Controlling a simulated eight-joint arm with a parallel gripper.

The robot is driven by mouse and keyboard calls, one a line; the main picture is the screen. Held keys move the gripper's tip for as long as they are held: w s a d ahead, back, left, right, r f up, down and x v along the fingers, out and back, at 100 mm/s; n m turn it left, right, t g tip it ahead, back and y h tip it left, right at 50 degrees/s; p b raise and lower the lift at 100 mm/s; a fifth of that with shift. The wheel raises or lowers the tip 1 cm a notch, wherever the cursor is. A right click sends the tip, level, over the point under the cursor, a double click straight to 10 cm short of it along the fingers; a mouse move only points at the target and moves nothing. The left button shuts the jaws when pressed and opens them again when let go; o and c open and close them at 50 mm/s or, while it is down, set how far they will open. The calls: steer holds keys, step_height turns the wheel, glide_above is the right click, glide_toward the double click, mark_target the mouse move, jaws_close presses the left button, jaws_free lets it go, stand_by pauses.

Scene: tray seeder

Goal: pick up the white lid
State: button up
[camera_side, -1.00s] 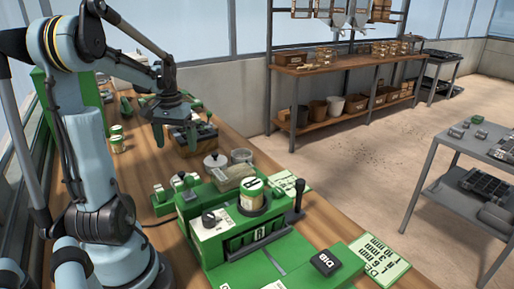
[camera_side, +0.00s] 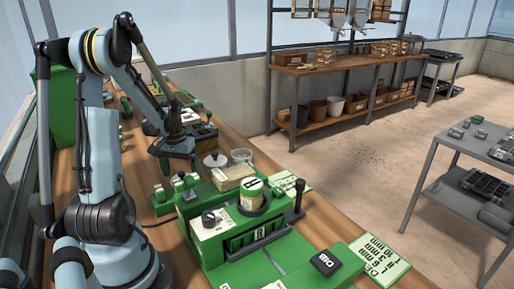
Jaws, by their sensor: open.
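A round whitish lid (camera_side: 220,162) with a dark knob lies near the back of the green seeder, left of a clear round dish. It looks like the white lid, though it is small here. My gripper (camera_side: 178,168) points down just left of the lid, above the bench, apart from it as far as I can see. Its jaws are open and nothing shows between them. How high it hangs over the bench is hard to tell.
The green seeder (camera_side: 215,250) fills the bench front, with a labelled jar (camera_side: 252,201) on top and an upright black lever (camera_side: 299,196). A clear dish (camera_side: 241,155) and small green-based items (camera_side: 160,193) stand close to the lid. A dark tray (camera_side: 203,131) lies behind.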

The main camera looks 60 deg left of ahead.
steer(key=shift+f, duration=0.6)
steer(key=shift+c, duration=0.3)
steer(key=c, duration=0.8)
steer(key=shift+c, duration=0.2)
steer(key=shift+r, duration=0.15)
